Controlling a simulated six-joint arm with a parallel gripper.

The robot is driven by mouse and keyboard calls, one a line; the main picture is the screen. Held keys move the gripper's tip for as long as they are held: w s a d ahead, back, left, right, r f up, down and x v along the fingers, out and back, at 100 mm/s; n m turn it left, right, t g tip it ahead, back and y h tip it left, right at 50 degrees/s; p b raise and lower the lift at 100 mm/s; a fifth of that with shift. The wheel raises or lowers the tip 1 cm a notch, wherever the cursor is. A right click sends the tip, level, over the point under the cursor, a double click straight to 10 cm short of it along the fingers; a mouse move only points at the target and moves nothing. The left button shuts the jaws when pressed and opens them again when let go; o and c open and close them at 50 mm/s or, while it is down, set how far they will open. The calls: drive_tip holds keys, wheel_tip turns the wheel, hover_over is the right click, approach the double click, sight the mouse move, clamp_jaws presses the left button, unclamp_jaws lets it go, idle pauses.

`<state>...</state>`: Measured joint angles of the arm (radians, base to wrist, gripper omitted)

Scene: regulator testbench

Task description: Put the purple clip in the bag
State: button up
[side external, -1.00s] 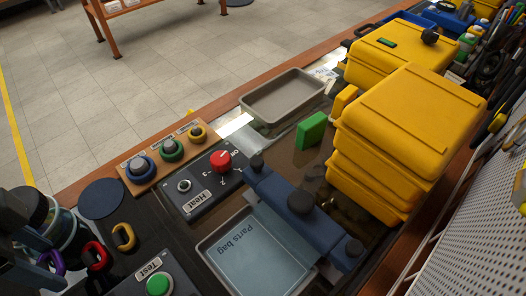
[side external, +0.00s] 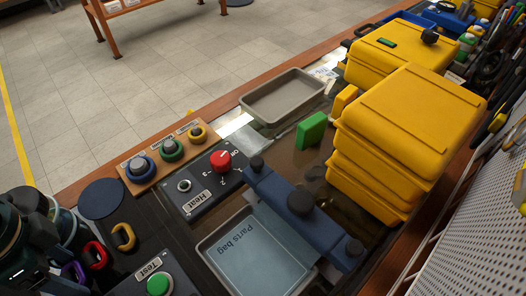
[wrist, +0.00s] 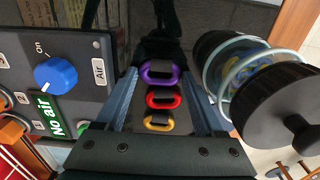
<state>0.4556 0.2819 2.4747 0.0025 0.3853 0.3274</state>
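The purple clip (wrist: 161,74) lies at the far end of a row of clips in the wrist view. In the side view the purple clip (side external: 74,271) is partly hidden behind my arm at the lower left. My gripper (wrist: 161,87) is open, with one finger on each side of the row in the picture; the clips look below the fingers, and contact cannot be told. The bag is a flat, pale blue sheet marked "Parts bag" (side external: 252,256), in a grey tray under a blue bar (side external: 300,209).
A red clip (wrist: 164,99) and a yellow clip (wrist: 159,122) sit beside the purple one. A clear jar with a black lid (wrist: 283,107) stands close on the right in the wrist view. A panel with a blue knob (wrist: 56,74) is on the left. Yellow cases (side external: 400,130) are stacked farther off.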

sight(71, 274)
drive_tip(key=shift+o, duration=1.2)
drive_tip(key=shift+r, duration=0.1)
wheel_tip(71, 274, up, 12)
drive_tip(key=w+a+r+n+t, duration=0.1)
drive_tip(key=a+r+n+t, duration=0.2)
drive_tip(key=a+n+t, duration=0.2)
drive_tip(key=a+n, duration=0.1)
drive_tip(key=n, duration=0.2)
drive_tip(key=shift+w+a, duration=0.2)
drive_tip(key=shift+a, duration=0.2)
drive_tip(key=shift+o, duration=0.3)
drive_tip(key=shift+a+r+n+t, duration=0.15)
drive_tip(key=shift+a+n+t, duration=0.2)
drive_tip(key=shift+n, duration=0.15)
